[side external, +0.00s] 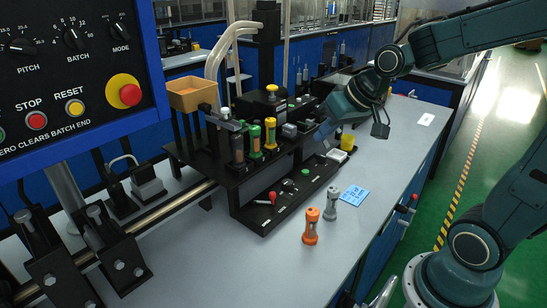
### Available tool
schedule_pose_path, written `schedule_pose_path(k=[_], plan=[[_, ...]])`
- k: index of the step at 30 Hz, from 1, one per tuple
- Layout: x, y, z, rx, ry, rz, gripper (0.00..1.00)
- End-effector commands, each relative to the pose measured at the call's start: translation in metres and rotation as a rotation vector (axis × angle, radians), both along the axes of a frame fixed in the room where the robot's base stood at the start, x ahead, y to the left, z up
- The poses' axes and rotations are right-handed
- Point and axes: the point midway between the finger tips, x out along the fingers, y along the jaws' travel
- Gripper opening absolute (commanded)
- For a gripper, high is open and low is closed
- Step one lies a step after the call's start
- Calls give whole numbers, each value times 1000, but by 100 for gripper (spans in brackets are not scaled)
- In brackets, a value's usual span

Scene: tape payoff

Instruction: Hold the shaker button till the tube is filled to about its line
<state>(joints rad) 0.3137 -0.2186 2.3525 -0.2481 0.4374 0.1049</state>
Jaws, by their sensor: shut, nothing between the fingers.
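The filling stand (212,140) is black, with an orange-tan hopper (192,94) on top. The fill lines and levels are too small to read. A small green button (305,171) sits on the black tray in front; I cannot tell whether it is the shaker button. My gripper (322,130) is shut and empty, low over the right end of the stand, apart from the green button. Its fingertips are small and hard to make out against the dark fixtures.
An orange tube (311,226) and a grey tube (331,203) stand upright on the bench near a blue card (353,195). A red-handled lever (271,198) lies on the tray. A control panel (75,65) fills the upper left.

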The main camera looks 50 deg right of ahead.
Motion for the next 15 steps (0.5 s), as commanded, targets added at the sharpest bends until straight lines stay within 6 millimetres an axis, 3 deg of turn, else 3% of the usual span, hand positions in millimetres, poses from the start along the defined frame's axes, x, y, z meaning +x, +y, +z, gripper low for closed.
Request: schedule_pose_path(k=[15], plan=[[69, -60, -46, 164, -81, -170, 0]])
